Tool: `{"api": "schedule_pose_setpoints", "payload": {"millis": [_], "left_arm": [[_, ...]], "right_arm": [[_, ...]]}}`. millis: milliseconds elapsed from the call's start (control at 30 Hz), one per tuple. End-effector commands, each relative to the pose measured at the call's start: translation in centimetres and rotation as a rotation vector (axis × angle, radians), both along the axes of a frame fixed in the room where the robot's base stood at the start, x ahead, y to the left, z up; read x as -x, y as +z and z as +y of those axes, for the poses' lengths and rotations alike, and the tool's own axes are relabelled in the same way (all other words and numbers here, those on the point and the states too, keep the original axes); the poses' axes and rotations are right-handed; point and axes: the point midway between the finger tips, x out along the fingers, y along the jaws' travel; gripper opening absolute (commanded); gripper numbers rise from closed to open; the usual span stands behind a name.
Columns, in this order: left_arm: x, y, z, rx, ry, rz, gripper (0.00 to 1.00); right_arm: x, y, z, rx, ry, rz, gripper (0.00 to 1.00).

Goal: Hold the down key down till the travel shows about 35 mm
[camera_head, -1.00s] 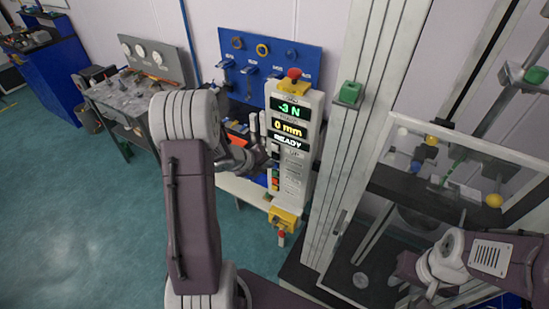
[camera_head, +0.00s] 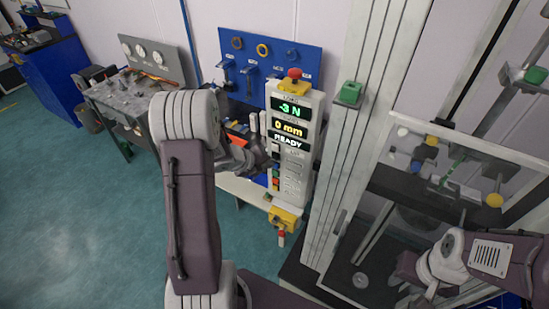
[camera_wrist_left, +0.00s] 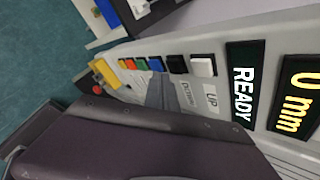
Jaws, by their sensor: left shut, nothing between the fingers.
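The control box (camera_head: 292,150) stands upright, its display reading -3 N, 0 mm and READY. In the left wrist view its 0 mm readout (camera_wrist_left: 298,98) and READY line (camera_wrist_left: 242,85) show sideways. A white key (camera_wrist_left: 203,66) lines up with the UP label (camera_wrist_left: 210,101). A black key (camera_wrist_left: 177,64) beside it lines up with a blurred label (camera_wrist_left: 188,96), probably the down key. My left gripper (camera_wrist_left: 162,92) is shut and empty, its tips close to the black and blue keys. I cannot tell whether they touch. My right arm shows at lower right, its fingers hidden or out of frame.
Blue, green and orange keys (camera_wrist_left: 142,64) sit beside the black key. The tall machine column (camera_head: 352,130) and clear guard (camera_head: 455,165) stand to the right.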

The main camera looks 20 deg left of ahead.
Motion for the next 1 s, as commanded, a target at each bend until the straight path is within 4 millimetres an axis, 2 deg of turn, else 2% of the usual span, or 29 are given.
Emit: {"api": "schedule_pose_setpoints", "payload": {"millis": [1000], "left_arm": [[-0.88, 0.02, -0.06, 0.000, 0.000, 0.000, 0.00]], "right_arm": [[0.00, 0.13, 0.00, 0.000, 0.000, 0.000, 0.36]]}}
